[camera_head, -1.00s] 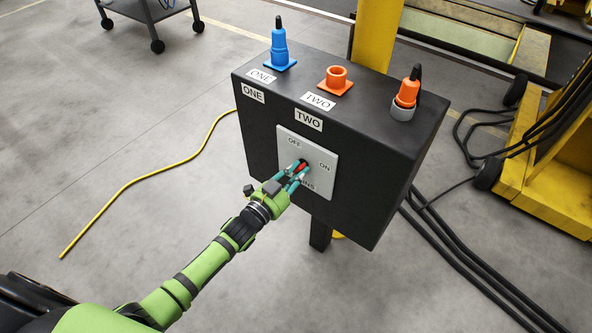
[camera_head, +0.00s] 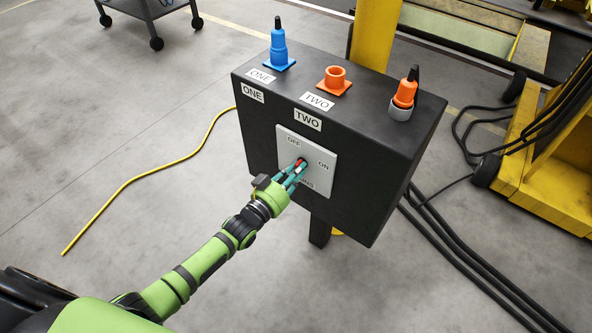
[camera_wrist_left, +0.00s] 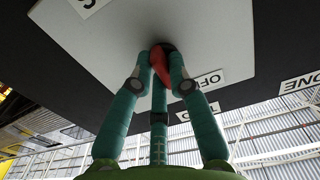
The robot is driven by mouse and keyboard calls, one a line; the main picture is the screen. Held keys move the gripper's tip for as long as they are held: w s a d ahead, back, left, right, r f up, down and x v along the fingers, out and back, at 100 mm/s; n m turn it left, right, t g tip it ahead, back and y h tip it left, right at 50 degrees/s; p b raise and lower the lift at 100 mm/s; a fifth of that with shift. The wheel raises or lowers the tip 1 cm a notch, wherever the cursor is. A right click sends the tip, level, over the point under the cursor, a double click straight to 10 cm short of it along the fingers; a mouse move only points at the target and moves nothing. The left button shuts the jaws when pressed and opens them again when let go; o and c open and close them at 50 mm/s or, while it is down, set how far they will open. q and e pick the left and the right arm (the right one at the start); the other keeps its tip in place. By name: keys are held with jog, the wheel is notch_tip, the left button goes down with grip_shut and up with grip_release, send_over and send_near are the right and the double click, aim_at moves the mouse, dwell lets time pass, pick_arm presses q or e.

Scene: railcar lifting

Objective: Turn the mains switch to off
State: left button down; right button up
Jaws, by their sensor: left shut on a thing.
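The mains switch has a red handle (camera_head: 300,163) on a light grey plate (camera_head: 318,150) on the front of a black box (camera_head: 375,160). The plate is marked OFF at the top, ON at the right and MAINS below. My left gripper (camera_head: 297,170) is shut on the red handle. In the left wrist view the teal fingers (camera_wrist_left: 160,75) close around the red handle (camera_wrist_left: 160,66), beside the OFF label (camera_wrist_left: 205,82). In that view the handle slants a little towards the OFF label. The fingers hide part of the handle. My right gripper is not in view.
On the box top are a blue plug (camera_head: 279,45) standing in a socket, an empty orange socket (camera_head: 335,80) and an orange plug (camera_head: 405,92) in a grey holder. Black cables (camera_head: 470,260) and a yellow cable (camera_head: 130,185) lie on the floor.

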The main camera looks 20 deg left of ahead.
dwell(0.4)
pick_arm(q)
jog(key=c, duration=1.2)
grip_release()
jog(key=shift+s, duration=0.15)
jog(key=v, duration=1.1)
jog(key=shift+s+a, duration=0.15)
jog(key=shift+s, duration=0.25)
